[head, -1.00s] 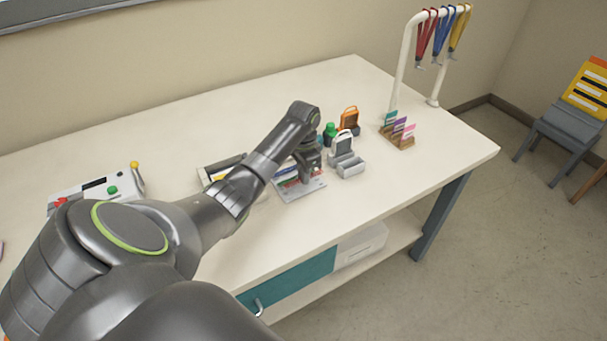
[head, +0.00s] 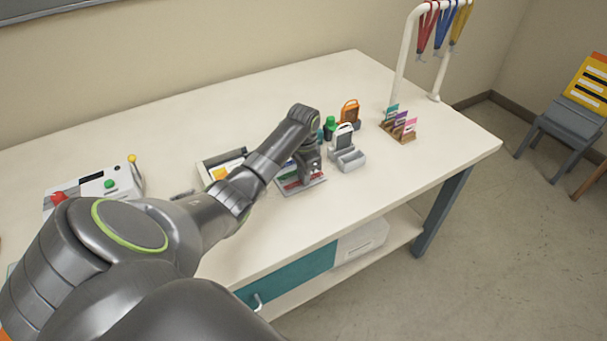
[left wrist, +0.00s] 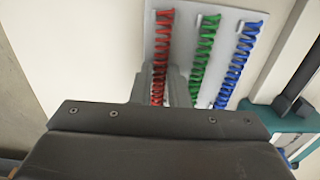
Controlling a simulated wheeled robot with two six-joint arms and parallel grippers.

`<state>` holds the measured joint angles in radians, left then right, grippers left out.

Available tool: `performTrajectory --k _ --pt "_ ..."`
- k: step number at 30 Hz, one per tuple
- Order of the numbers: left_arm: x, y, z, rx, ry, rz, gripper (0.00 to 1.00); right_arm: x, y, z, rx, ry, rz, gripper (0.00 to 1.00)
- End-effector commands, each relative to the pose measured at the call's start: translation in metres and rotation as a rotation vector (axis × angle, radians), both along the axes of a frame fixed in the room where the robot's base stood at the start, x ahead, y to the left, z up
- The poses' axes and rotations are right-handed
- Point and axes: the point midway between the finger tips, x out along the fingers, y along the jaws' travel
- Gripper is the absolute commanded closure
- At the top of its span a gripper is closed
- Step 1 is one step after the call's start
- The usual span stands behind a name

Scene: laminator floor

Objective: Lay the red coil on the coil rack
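The coil rack (left wrist: 183,55) is a pale plate on the table, partly hidden by my arm in the head view (head: 322,180). A red coil (left wrist: 163,50) lies lengthwise along the rack's left side in the left wrist view, beside a green coil (left wrist: 203,55) and a blue coil (left wrist: 240,60). My left gripper (left wrist: 159,88) is low over the rack, its fingers close on either side of the red coil's near part and seemingly touching it. In the head view my left gripper (head: 309,173) points down at the rack. My right gripper is not in view.
A white machine (head: 95,190) stands at the left. A tray (head: 215,170) sits behind my arm. Grey (head: 345,150) and orange (head: 350,113) holders and a wooden card holder (head: 398,130) stand to the right. Lanyards (head: 444,25) hang on a white stand. The table's right end is clear.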

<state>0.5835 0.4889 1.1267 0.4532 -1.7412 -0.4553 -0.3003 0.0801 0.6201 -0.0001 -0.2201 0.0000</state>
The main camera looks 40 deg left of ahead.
Motion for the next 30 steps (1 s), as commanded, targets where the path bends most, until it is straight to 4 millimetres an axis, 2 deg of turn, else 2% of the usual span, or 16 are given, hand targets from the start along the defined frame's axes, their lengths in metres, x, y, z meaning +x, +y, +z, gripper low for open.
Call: performTrajectory --k 1,5,13,17,20,28,30 --pt "0.0 0.0 0.0 0.0 0.0 0.0 0.78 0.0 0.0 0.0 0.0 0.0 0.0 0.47" --pt "0.0 0.0 0.0 0.0 0.0 0.0 0.62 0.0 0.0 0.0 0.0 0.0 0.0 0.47" --pt "0.0 0.0 0.001 0.0 0.0 0.0 0.62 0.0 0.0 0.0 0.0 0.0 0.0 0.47" --pt "0.001 0.001 0.01 0.001 -0.001 0.0 0.62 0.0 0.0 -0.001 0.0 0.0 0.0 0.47" --pt "0.001 0.001 0.026 0.003 -0.004 0.0 0.62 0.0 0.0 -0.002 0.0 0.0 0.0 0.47" --pt "0.001 0.001 0.091 0.004 -0.006 -0.001 0.62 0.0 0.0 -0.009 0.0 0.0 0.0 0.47" --pt "0.001 0.0 0.116 0.002 -0.004 0.0 0.62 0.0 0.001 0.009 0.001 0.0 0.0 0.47"
